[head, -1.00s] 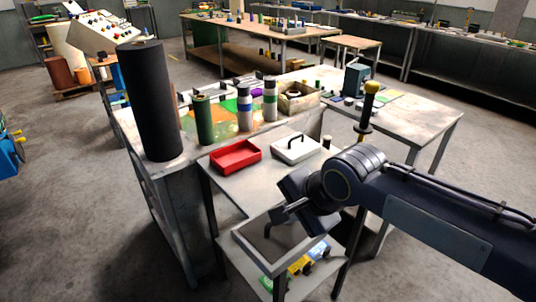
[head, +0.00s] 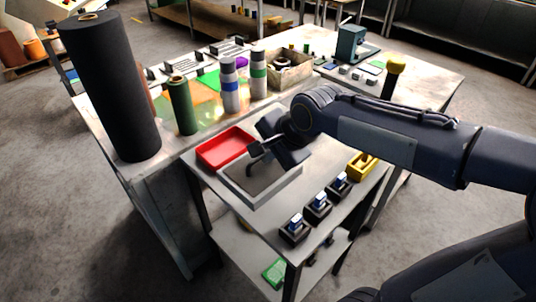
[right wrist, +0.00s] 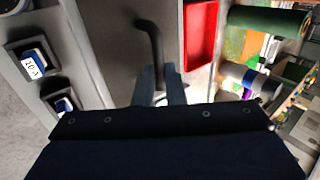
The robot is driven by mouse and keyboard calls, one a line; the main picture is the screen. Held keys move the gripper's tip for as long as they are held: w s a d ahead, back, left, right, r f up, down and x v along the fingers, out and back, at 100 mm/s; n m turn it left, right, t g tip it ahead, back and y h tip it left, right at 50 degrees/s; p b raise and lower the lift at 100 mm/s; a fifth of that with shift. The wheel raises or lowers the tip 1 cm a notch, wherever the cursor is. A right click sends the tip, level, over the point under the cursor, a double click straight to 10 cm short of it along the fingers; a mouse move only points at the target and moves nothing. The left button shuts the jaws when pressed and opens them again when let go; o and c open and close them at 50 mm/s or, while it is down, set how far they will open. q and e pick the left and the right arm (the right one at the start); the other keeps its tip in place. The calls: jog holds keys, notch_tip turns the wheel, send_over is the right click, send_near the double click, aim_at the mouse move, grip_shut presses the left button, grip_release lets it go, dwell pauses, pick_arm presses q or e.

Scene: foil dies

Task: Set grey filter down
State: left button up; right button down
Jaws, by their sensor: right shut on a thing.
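The grey filter (head: 232,184) is a flat, tray-like piece with a pale rim, a dark recessed top and a dark bent handle. It is at the worktable's left part, in front of the red tray (head: 222,147). My right gripper (head: 262,150) is above it, shut on the handle. In the right wrist view the fingers (right wrist: 160,88) meet the handle (right wrist: 152,45) over the filter's grey top (right wrist: 105,30). I cannot tell whether its underside touches the tabletop (head: 262,218). My left gripper is out of view.
Several dark blocks with blue-and-white pieces (head: 318,205) stand at right, near a yellow tray (head: 360,166). Behind are a tall black roll (head: 115,90), a green roll (head: 183,105) and banded cylinders (head: 230,85). Bare tabletop lies between filter and blocks.

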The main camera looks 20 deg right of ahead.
jog(key=w+d+f, duration=0.1)
jog(key=w+f, duration=0.1)
jog(key=w+d+f, duration=0.1)
jog(key=w+f, duration=0.1)
jog(key=w+d+f, duration=0.1)
jog(key=w+f, duration=0.1)
jog(key=shift+w+d+f, duration=0.25)
jog(key=shift+w+d, duration=0.05)
jog(key=shift+w+d+f, duration=0.1)
jog(key=shift+w+f, duration=0.1)
jog(key=shift+f, duration=0.1)
notch_tip(320, 180, down, 3)
jog(key=shift+w+d+f, duration=0.1)
jog(key=shift+w+f, duration=0.05)
jog(key=shift+f, duration=0.05)
jog(key=shift+b, duration=0.3)
jog(key=c, duration=2)
grip_release()
jog(key=shift+f, duration=0.2)
jog(key=o, duration=0.5)
jog(key=shift+r, duration=0.1)
